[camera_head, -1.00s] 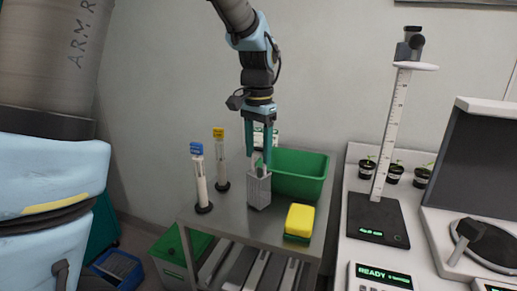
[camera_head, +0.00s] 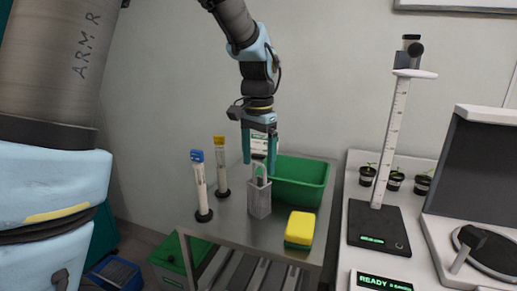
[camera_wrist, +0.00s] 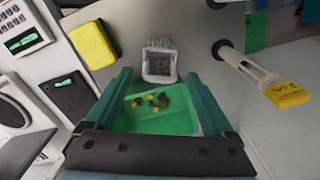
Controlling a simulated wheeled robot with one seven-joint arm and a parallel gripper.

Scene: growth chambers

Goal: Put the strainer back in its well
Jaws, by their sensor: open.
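The strainer (camera_head: 259,172) shows as a looped handle standing up out of a narrow grey square holder (camera_head: 260,201), which looks like its well. The holder stands upright on the steel table in front of the green tub. In the wrist view the grey strainer (camera_wrist: 159,64) shows just beyond my fingertips; how deep it sits is hard to tell. My gripper (camera_head: 259,166) is open and points down over the holder, with its fingers on either side of the handle. The wrist view shows the fingers (camera_wrist: 156,78) spread wide with nothing held between them.
The green tub (camera_head: 305,185) behind the holder has yellow and dark bits inside. A yellow block (camera_head: 300,227) lies at the right front. A blue-capped tube (camera_head: 201,188) and a yellow-capped tube (camera_head: 221,165) stand left. A white bench (camera_head: 345,215) with instruments is at right.

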